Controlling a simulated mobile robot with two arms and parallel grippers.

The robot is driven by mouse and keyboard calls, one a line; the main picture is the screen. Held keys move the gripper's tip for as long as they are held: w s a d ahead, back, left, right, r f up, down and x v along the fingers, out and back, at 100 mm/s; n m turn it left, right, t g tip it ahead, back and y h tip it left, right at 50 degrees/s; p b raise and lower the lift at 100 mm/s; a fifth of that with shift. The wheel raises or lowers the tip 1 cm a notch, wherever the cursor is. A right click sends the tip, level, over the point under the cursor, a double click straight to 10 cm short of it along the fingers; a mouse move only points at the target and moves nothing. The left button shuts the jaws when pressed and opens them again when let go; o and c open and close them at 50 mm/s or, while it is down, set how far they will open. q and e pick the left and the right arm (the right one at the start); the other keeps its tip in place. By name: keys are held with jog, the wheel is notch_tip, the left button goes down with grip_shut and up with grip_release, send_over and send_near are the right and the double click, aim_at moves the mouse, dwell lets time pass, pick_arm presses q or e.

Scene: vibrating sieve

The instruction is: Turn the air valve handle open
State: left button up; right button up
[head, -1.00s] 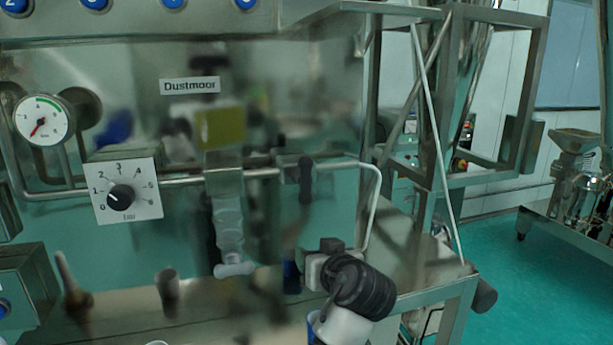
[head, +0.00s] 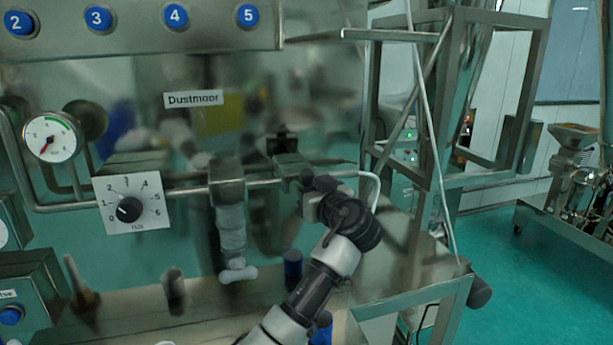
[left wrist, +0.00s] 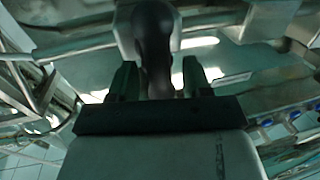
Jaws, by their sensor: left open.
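The air valve (head: 290,164) sits on the horizontal steel pipe, right of centre in the head view. Its handle is mostly hidden there behind my left gripper (head: 316,196), which is right at the valve, with the arm coming up from below. In the left wrist view the dark, rounded handle (left wrist: 153,45) comes down from a grey valve body. Its lower end lies between the two open fingers of my left gripper (left wrist: 159,80), with a gap visible on the right side. Contact on the left is hard to tell. My right gripper is not in view.
Left of the valve are a pressure gauge (head: 50,139), a numbered regulator dial (head: 131,205) and a hanging filter unit (head: 231,232). A shiny panel labelled Dustmoor (head: 193,99) stands behind. A steel frame (head: 405,165) rises to the right, with open teal floor (head: 540,280) beyond.

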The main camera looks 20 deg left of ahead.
pick_arm(q)
jog(key=shift+w+a, duration=0.35)
jog(key=shift+w, duration=0.05)
